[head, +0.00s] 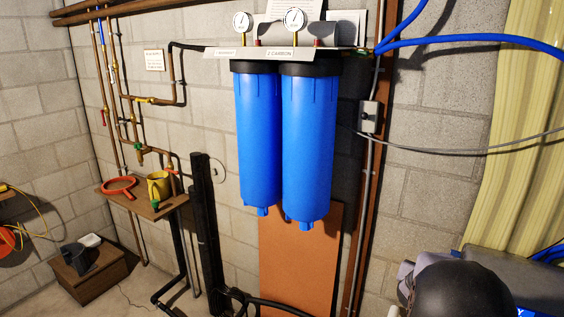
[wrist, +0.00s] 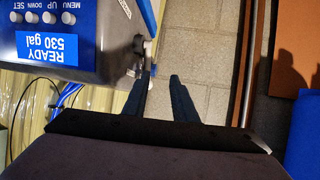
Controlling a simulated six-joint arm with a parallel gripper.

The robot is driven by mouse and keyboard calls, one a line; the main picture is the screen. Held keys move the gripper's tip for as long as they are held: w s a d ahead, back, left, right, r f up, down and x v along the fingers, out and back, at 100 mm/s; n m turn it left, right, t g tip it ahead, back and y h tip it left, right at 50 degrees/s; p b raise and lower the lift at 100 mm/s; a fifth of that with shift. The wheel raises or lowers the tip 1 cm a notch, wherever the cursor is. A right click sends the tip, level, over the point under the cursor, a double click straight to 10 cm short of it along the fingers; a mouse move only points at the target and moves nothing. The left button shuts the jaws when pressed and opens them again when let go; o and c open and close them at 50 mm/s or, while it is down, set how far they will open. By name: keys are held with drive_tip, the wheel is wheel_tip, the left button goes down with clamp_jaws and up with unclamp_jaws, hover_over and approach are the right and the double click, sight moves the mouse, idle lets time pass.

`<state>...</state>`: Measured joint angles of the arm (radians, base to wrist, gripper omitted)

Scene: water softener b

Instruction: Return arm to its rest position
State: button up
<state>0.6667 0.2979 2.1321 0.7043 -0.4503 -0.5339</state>
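My gripper (wrist: 159,88) shows in the wrist view with its two dark fingers apart. The gap between them shows only block wall, with nothing held. The fingers point up the picture beside a grey control head (wrist: 75,40) with a blue "READY 530 gal" label and a row of buttons. In the head view, dark and grey rounded parts of my arm fill the lower right, and the fingers cannot be made out there.
Two blue filter housings (head: 258,135) hang on the block wall. The control head (head: 525,277) stands at the lower right, near pale yellow sheeting (head: 515,130). Blue hoses (head: 470,42) and a grey cable (head: 450,152) cross above. A small shelf (head: 145,203) is at left.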

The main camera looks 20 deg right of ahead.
drive_tip(key=s+a+f+g+y, duration=0.1)
drive_tip(key=s+a+f+y, duration=0.15)
drive_tip(key=a+f, duration=0.3)
drive_tip(key=s+a+f+n+g+y, duration=0.1)
drive_tip(key=s+a+f+y, duration=0.1)
drive_tip(key=a+f+y, duration=0.35)
drive_tip(key=s+a+f+g+y, duration=0.1)
drive_tip(key=s+a+f, duration=0.2)
drive_tip(key=a, duration=0.4)
drive_tip(key=s+a+n+g+y, duration=0.2)
drive_tip(key=s+a+n+g, duration=0.3)
drive_tip(key=s+a, duration=0.75)
drive_tip(key=w+a+r+n, duration=0.1)
drive_tip(key=a+n, duration=0.1)
drive_tip(key=a, duration=0.2)
drive_tip(key=w+a+r+n+t, duration=0.1)
drive_tip(key=a+r+n, duration=0.1)
drive_tip(key=a, duration=0.3)
drive_tip(key=shift+w+a+n+h, duration=0.2)
drive_tip(key=shift+w+n+h, duration=0.15)
drive_tip(key=shift+n, duration=0.15)
